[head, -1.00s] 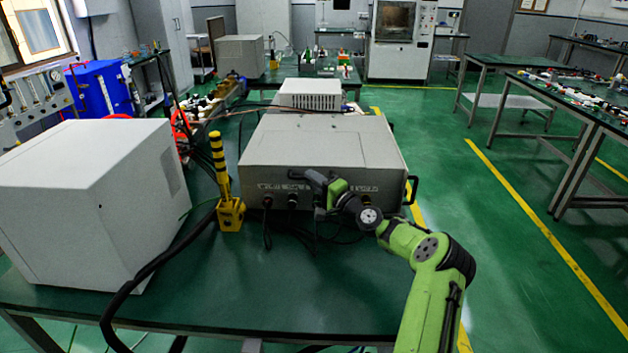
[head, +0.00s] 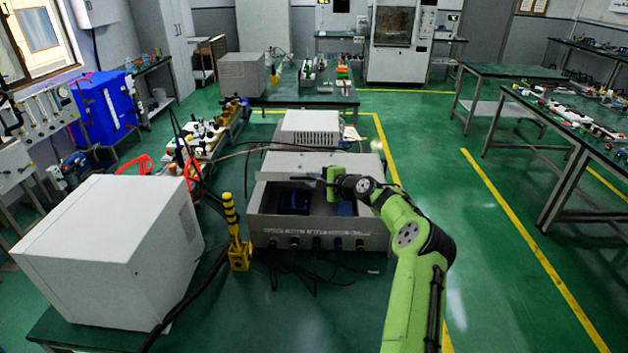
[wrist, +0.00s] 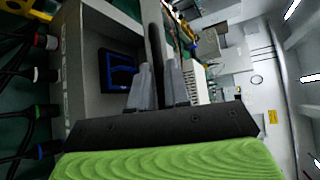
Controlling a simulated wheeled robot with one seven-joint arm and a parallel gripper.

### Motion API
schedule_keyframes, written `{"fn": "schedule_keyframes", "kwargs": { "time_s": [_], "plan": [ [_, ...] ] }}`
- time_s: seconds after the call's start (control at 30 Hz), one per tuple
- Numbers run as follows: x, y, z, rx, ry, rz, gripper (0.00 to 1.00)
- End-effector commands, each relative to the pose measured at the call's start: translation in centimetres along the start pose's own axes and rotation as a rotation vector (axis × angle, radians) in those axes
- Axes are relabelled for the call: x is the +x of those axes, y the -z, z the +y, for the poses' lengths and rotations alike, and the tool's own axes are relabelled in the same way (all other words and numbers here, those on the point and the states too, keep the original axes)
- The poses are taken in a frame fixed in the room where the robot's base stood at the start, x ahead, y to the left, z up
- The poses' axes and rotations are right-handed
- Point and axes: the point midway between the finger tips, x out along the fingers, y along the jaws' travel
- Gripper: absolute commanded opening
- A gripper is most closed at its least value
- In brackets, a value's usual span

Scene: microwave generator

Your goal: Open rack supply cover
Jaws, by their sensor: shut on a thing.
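The rack supply (head: 318,241) is a grey box on the green bench in the head view, with knobs and cables at its front. Its cover (head: 290,165) is raised at the far side, so the inside shows with blue parts in it. My gripper (head: 324,181) is above the opened box, at the cover's edge. In the wrist view, my gripper (wrist: 156,80) has its two fingers on either side of the thin dark cover edge (wrist: 153,35), shut on it. A blue part (wrist: 118,72) shows inside the box. The cover's hinge is not clearly visible.
A large white box (head: 110,250) stands at the left of the bench. A yellow and black post (head: 235,225) stands between it and the rack supply. A smaller white unit (head: 311,128) is behind the cover. The floor to the right is clear.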

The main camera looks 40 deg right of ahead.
Motion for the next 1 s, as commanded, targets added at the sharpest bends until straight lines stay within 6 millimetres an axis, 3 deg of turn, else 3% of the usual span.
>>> {"fn": "schedule_keyframes", "kwargs": {
  "time_s": [0.03, 0.33, 1.0],
  "plan": [
    [-0.1, -0.2, -1.6, 0.014, -0.009, 0.000, 0.00],
    [0.5, 0.4, -4.1, 0.032, -0.027, 0.000, 0.00],
    [0.9, 0.8, -5.1, 0.030, -0.029, -0.001, 0.00]
  ]
}}
